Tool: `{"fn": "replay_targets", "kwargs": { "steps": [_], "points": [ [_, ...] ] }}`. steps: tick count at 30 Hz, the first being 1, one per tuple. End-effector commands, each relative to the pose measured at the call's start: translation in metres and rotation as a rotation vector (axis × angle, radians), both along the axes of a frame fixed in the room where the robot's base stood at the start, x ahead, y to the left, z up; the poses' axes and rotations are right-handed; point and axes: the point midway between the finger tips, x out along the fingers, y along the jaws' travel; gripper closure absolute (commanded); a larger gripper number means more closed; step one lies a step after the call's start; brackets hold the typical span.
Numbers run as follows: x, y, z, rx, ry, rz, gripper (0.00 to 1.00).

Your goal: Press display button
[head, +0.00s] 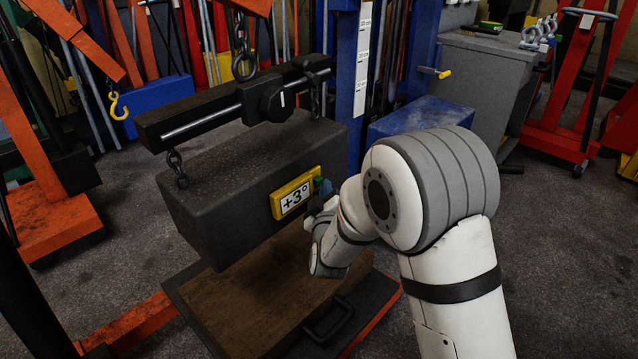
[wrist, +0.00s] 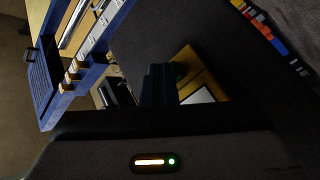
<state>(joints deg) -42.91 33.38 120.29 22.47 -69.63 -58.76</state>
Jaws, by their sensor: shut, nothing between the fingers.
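A yellow display (head: 296,193) with a white screen reading "+3°" is fixed to the side of a dark block (head: 215,185). A blue-green button (head: 323,186) is at the display's right end, partly hidden by my gripper. My gripper (head: 319,203) is shut and empty, with its fingers at the display's right end. In the wrist view the dark fingers (wrist: 158,82) point at the block's face, and the display (wrist: 203,83) and dim green button (wrist: 180,71) are just right of them. I cannot tell whether the fingertips touch the button.
The block hangs by chains from a dark beam (head: 235,103) above a wooden-topped platform (head: 250,308). A blue post (head: 350,80) and blue box (head: 420,117) stand behind my arm. Red stands (head: 575,90) are at the right. Grey floor shows at the lower right.

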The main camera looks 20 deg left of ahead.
Motion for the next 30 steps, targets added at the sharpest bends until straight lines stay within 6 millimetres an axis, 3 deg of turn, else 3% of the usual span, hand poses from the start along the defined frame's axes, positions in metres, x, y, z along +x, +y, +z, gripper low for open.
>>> {"fn": "replay_targets", "kwargs": {
  "steps": [16,30],
  "points": [
    [-0.02,-0.049,-0.001,0.0,0.001,-0.002,1.0],
    [-0.022,-0.054,-0.001,0.0,0.001,-0.002,1.0]
  ]
}}
